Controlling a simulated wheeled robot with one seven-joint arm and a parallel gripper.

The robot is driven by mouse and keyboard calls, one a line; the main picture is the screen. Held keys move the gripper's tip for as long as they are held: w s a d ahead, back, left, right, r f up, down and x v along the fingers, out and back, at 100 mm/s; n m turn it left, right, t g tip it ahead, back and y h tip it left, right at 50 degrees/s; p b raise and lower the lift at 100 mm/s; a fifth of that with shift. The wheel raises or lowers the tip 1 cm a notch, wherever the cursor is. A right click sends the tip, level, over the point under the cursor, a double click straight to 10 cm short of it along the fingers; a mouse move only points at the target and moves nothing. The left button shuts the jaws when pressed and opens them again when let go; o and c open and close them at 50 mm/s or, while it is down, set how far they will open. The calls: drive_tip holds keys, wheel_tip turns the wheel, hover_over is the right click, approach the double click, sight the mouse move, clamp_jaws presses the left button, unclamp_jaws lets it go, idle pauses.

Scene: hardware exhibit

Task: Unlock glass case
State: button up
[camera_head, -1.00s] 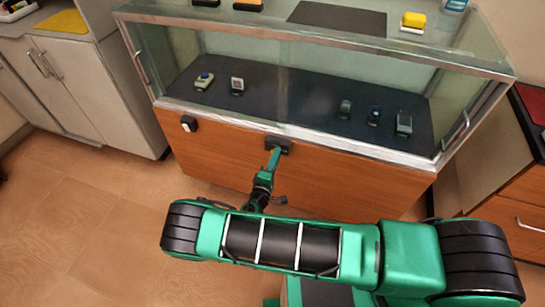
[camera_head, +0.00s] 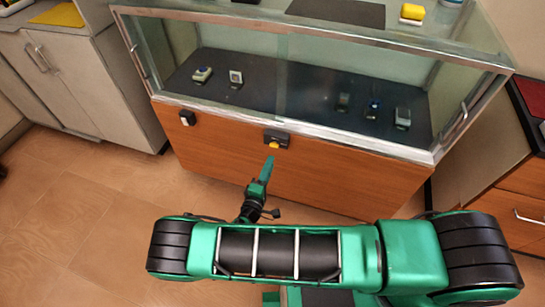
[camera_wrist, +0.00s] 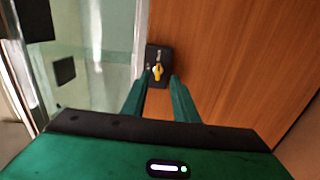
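The glass case (camera_head: 345,148) stands ahead on a wooden base, and its glass front looks closed. A dark lock box (camera_head: 284,139) sits on the wooden panel just under the glass, with a yellow key or knob (camera_head: 273,145) on it. In the wrist view the lock box (camera_wrist: 160,53) and yellow key (camera_wrist: 157,71) show just beyond my fingertips. My gripper (camera_head: 270,158) is in front of and slightly below the lock, apart from it. In the wrist view my gripper (camera_wrist: 162,77) has a gap between its green fingers and holds nothing.
A small dark box with a white front (camera_head: 187,118) is on the panel to the left. Several small devices stand inside the case. Grey cabinets (camera_head: 75,75) stand left and a wooden drawer unit (camera_head: 515,205) right. The floor in front is clear.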

drive_tip(key=shift+v, duration=1.45)
drive_tip(key=w+d+r+m+g+h, duration=0.3)
drive_tip(key=d+r+m+g, duration=0.4)
drive_tip(key=d, duration=0.4)
drive_tip(key=w+d+r+m+g+h, duration=0.2)
drive_tip(key=w+d+r+m+g, duration=0.15)
drive_tip(key=d+r+g, duration=0.45)
drive_tip(key=s+d+r+m+g+y, duration=0.2)
drive_tip(key=s+d+r+m, duration=0.15)
drive_tip(key=d+r, duration=0.35)
drive_tip(key=s+d+r+m+g+y, duration=0.15)
drive_tip(key=s+d+r, duration=0.35)
drive_tip(key=d, duration=0.5)
drive_tip(key=s+d+r+m+y, duration=0.1)
drive_tip(key=s+r+y, duration=0.1)
drive_tip(key=s+r, duration=0.2)
drive_tip(key=s+d+r+m+t+y, duration=0.1)
drive_tip(key=s+d+r+m+y, duration=0.1)
drive_tip(key=s, duration=0.9)
drive_tip(key=s+d+r+m+y, duration=0.1)
drive_tip(key=s+d+r+y, duration=0.1)
drive_tip(key=s+r+y, duration=0.2)
drive_tip(key=s+r, duration=0.2)
drive_tip(key=s, duration=0.2)
drive_tip(key=shift+s+m, duration=0.25)
drive_tip(key=shift+m, duration=0.1)
